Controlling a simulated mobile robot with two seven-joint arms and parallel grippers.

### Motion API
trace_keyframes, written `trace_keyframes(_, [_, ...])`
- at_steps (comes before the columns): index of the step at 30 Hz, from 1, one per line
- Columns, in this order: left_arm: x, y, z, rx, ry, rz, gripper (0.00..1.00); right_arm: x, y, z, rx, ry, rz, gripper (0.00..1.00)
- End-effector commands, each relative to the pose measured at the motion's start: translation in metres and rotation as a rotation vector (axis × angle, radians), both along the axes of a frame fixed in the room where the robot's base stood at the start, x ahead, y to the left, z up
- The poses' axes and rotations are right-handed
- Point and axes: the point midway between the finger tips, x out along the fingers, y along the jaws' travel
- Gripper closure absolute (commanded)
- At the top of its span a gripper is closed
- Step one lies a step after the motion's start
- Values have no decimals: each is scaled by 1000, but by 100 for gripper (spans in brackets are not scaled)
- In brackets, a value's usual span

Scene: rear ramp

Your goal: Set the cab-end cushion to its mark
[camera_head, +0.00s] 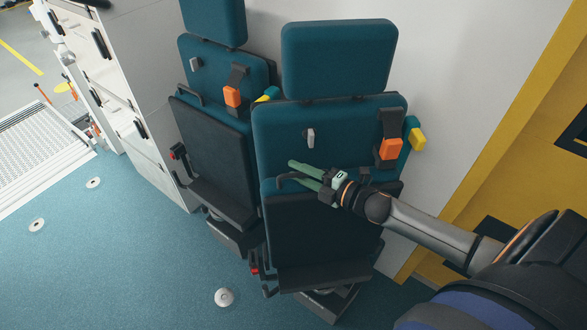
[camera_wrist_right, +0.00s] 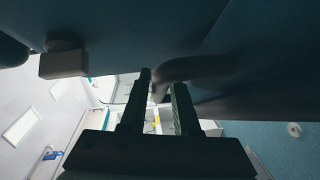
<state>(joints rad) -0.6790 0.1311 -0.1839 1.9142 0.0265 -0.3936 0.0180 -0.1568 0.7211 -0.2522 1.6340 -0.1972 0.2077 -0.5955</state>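Two teal seats stand side by side, each with a dark seat cushion folded up against its backrest. The nearer right cushion (camera_head: 320,235) is beside the yellow panel; the other cushion (camera_head: 212,150) is to its left. No label shows which is the cab-end one, and I cannot make out a mark. My right gripper (camera_head: 291,171) is at the nearer cushion's top edge, by a dark bent handle (camera_head: 284,181). In the right wrist view its fingers (camera_wrist_right: 162,80) are apart, with the handle (camera_wrist_right: 198,68) close at the tips. I cannot tell whether they touch. My left gripper is out of view.
Orange buckles (camera_head: 390,149) hang on both backrests. A yellow bulkhead (camera_head: 530,140) stands at the right and a white cabinet (camera_head: 125,110) at the left. A ramp (camera_head: 38,150) lies beyond. The blue floor (camera_head: 120,260) at front left is clear except for small round fixings (camera_head: 224,297).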

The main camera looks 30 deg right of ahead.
Motion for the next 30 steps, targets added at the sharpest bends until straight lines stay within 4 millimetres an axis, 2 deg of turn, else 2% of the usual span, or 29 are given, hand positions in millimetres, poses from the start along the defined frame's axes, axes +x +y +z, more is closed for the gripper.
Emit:
trace_keyframes(6, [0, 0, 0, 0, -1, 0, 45, 14, 6, -2, 1, -1, 0, 70])
trace_keyframes(16, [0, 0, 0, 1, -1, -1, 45, 16, 7, -2, 0, 0, 1, 70])
trace_keyframes(24, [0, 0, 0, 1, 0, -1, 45, 16, 7, -2, 0, 0, 0, 100])
trace_keyframes(30, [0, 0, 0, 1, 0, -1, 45, 15, 7, -2, 0, 1, 0, 100])
